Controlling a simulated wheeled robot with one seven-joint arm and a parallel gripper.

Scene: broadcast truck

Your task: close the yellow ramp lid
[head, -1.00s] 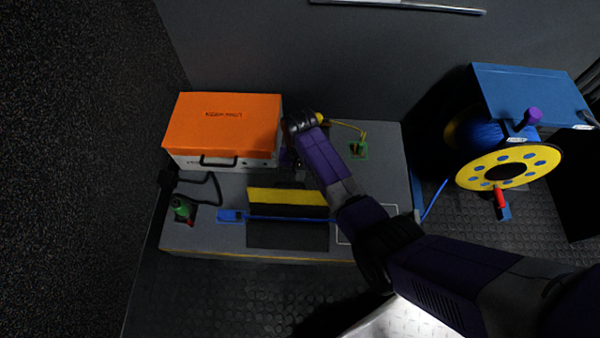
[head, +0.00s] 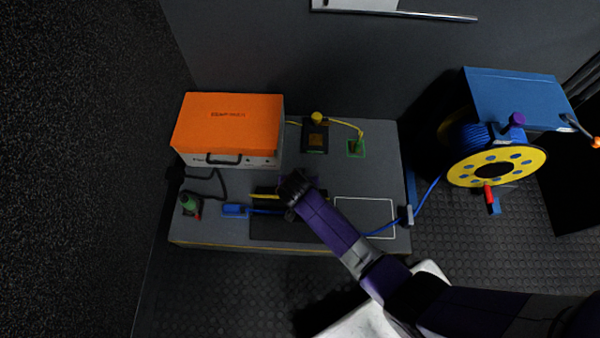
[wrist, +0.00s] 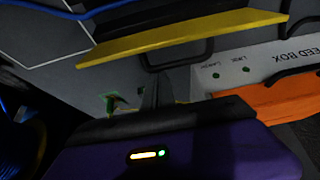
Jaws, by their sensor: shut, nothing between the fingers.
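The yellow ramp lid (head: 264,196) shows as a narrow yellow strip left of my gripper (head: 293,190) in the head view. It lies along the back of the black ramp base (head: 265,230). My arm hides its right part. In the wrist view the lid's yellow edge (wrist: 180,37) crosses above my shut fingers (wrist: 152,88), and the lid appears raised. My gripper is empty and very close to the lid; I cannot tell whether it touches. A blue cable (head: 265,212) runs along the ramp in front of the lid.
An orange-lidded box (head: 228,122) stands at the platform's back left. A dark device with a yellow knob (head: 316,118) and a green-framed socket (head: 356,148) are behind. A blue and yellow cable reel (head: 497,168) stands right. The white outlined area (head: 365,212) is mostly clear.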

